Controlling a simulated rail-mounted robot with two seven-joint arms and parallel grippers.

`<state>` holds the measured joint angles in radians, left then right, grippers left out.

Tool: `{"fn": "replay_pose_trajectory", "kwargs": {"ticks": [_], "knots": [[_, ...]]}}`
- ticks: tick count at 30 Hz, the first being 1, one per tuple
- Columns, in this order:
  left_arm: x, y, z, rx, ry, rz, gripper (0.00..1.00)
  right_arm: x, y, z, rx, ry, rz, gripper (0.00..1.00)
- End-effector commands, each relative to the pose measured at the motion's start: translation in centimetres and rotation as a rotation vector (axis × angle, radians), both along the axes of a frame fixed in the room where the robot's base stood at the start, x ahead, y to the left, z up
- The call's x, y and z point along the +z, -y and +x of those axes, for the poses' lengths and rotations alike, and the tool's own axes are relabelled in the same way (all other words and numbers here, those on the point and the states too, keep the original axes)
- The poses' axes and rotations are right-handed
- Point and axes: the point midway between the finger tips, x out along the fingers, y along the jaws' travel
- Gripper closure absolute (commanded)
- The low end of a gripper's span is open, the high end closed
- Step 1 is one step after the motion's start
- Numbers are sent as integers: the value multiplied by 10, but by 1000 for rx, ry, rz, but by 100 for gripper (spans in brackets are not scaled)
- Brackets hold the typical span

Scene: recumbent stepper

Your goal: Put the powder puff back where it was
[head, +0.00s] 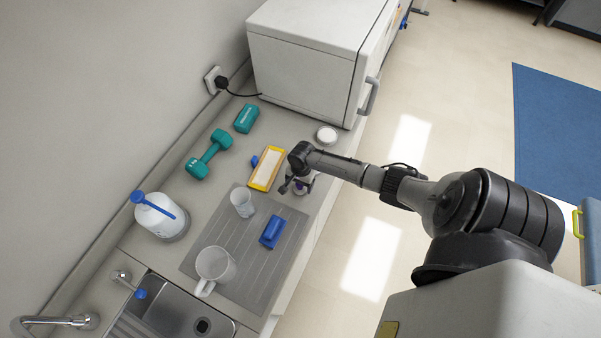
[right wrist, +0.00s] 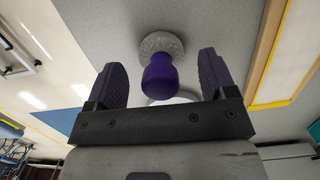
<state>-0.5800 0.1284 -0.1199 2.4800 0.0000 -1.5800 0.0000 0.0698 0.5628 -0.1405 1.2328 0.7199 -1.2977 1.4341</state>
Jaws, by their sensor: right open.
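The powder puff (right wrist: 162,75) has a purple knob handle and a pale, speckled round base resting on the grey counter. In the head view a bit of its purple (head: 300,189) shows beside my right gripper (head: 291,186), partly hidden by it. In the right wrist view my right gripper (right wrist: 160,62) is open, with one finger on each side of the purple handle. Gaps show between the handle and both fingers. A round white dish or lid (head: 326,136) stands on the counter near the white cabinet. My left gripper is not in view.
A yellow-rimmed tray (head: 279,169) lies just left of my right gripper. Teal dumbbell (head: 208,155) and white cabinet (head: 310,55) are farther back.

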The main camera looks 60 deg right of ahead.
Motion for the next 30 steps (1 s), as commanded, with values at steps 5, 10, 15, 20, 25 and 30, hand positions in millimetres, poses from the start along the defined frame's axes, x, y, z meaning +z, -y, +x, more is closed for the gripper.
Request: {"fn": "replay_pose_trajectory", "kwargs": {"ticks": [5, 10, 15, 20, 25, 30], "knots": [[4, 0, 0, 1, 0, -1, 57, 36, 5, 0, 2, 3, -1, 22], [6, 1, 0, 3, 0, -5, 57, 65, 8, 0, 1, 2, -1, 22], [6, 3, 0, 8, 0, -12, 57, 86, 11, 1, -1, 1, 0, 22], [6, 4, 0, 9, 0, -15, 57, 94, 6, -2, 29, 4, 0, 22], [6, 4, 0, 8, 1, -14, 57, 84, -51, -30, 347, 47, -18, 22], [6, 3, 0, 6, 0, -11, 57, 90, -137, -81, 868, 159, -68, 22]]}}
